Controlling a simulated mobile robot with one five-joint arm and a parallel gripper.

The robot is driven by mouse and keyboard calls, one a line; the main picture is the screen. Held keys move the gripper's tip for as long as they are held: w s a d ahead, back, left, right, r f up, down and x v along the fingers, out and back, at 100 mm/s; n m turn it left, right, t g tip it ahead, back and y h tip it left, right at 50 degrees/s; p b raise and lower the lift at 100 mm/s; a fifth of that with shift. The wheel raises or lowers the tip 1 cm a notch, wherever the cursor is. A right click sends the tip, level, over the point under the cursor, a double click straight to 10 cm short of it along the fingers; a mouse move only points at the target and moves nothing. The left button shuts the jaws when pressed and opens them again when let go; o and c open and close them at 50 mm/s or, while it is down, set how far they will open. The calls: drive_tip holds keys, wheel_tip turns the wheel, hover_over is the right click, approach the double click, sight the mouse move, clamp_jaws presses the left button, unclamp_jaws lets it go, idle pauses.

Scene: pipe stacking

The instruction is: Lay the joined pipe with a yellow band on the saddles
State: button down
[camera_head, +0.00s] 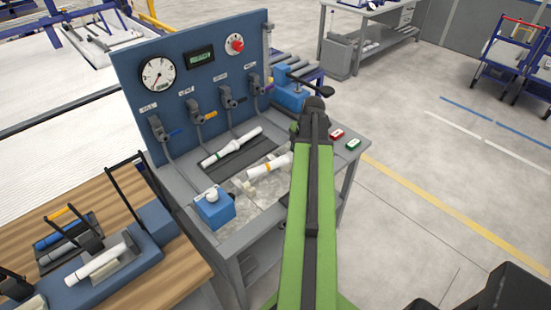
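A white pipe with a yellow band (262,170) is over the grey bench, just left of my green arm. Its right end goes behind the arm, so I cannot tell whether it is held or resting. My gripper (297,135) is dark and mostly hidden by the arm; its fingers cannot be made out. Small cream pieces (247,187), possibly the saddles, are on the pale patch of the bench below and left of the pipe. A second white pipe with a green band (231,146) lies on a dark strip behind.
A blue block with a white fitting (213,206) is at the bench's front left. A blue gauge panel (200,75) with several valves stands behind. Red (337,134) and green (353,144) boxes sit at right. A wooden table (120,287) holds a blue rack with pipes.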

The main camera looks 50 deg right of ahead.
drive_tip(key=w+a+f+n+t+b, duration=0.1)
drive_tip(key=w+a+f+n, duration=0.15)
drive_tip(key=w, duration=0.65)
wheel_tip(320, 180, down, 8)
drive_tip(key=b, duration=0.8)
drive_tip(key=shift+s+a+r, duration=0.15)
drive_tip(key=shift+s+r, duration=0.05)
drive_tip(key=shift+s, duration=0.05)
drive_tip(key=shift+f+b, duration=0.2)
drive_tip(key=shift+b, duration=0.25)
drive_tip(key=c, duration=1)
unclamp_jaws()
drive_tip(key=shift+c, duration=0.2)
drive_tip(key=shift+r, duration=0.1)
